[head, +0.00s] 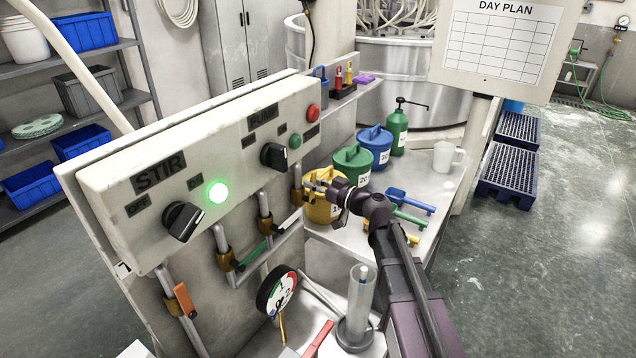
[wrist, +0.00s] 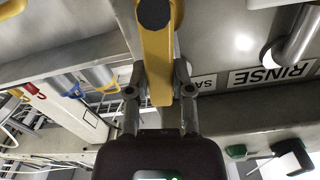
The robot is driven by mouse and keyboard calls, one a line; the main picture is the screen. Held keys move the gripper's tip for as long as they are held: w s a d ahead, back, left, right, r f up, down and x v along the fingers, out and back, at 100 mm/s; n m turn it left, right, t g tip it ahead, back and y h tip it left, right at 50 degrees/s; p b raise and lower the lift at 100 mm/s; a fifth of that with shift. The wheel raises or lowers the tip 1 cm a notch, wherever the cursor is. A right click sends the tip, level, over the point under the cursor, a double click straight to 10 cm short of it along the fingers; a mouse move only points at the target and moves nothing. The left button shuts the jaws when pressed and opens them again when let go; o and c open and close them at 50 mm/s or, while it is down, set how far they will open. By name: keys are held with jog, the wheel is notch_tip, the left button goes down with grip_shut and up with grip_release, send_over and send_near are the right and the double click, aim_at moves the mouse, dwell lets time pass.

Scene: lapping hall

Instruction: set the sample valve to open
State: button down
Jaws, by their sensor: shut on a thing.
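In the wrist view, a yellow lever (wrist: 157,65) with a dark round pivot cap runs down the middle of the picture. A partly covered label (wrist: 203,84) beginning "SA" is beside it. My gripper (wrist: 159,92) is shut on the lever, one finger on each side near its free end. In the head view my gripper (head: 314,187) is at the right end of the control panel (head: 145,195), by a brass valve body (head: 297,196). There the lever is mostly hidden by my gripper. I cannot tell its angle to its pipe.
Other valves with an orange lever (head: 185,299) and a green lever (head: 252,254) are to the left, with a gauge (head: 278,290) below. A clear cylinder (head: 360,300) stands in front.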

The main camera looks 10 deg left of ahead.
jog(key=shift+s+a+n, duration=0.1)
jog(key=shift+s+n, duration=0.4)
jog(key=shift+n, duration=0.1)
jog(key=shift+c, duration=2.4)
grip_release()
jog(key=v, duration=1.2)
